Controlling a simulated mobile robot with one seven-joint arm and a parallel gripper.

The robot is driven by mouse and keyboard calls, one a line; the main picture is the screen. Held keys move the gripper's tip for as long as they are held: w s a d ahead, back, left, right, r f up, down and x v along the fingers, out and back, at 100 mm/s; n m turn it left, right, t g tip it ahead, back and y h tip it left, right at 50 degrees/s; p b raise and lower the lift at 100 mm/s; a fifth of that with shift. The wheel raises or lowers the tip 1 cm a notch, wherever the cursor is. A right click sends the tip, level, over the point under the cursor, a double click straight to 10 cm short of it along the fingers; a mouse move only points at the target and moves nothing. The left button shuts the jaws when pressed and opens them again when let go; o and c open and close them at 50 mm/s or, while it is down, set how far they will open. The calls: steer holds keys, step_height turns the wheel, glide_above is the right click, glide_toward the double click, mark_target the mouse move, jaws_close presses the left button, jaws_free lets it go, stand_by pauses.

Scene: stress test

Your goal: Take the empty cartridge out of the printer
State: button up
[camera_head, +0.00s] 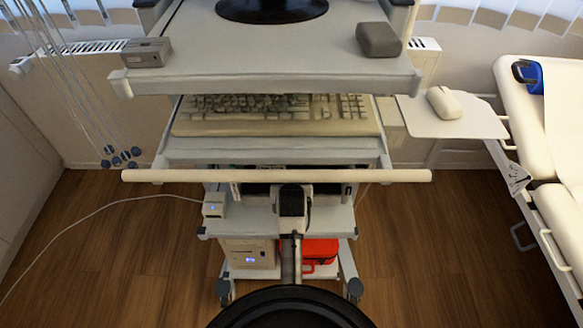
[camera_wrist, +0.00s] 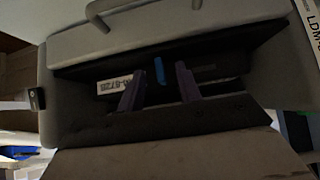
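In the wrist view the printer (camera_wrist: 180,28) is a grey body with a dark open slot. Inside lies a dark cartridge (camera_wrist: 208,72) with a white label ending in "872B" and an upright blue tab (camera_wrist: 159,70). My gripper (camera_wrist: 160,77) is open, its two purple-grey fingers reaching into the slot on either side of the tab. Gaps show between the tab and both fingers. How deep the fingertips are relative to the tab is hard to tell. In the head view my arm hides most of the printer area, and the cartridge does not show.
A grey cart carries a keyboard (camera_head: 275,105) under its top shelf. A white crossbar (camera_head: 275,176) runs in front, above my arm. A beige box (camera_head: 248,254) and a red case (camera_head: 320,252) stand below. A side tray (camera_head: 455,125) and a couch (camera_head: 560,205) stand right.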

steer(key=shift+x, duration=0.9)
jaws_close()
steer(key=shift+r, duration=0.1)
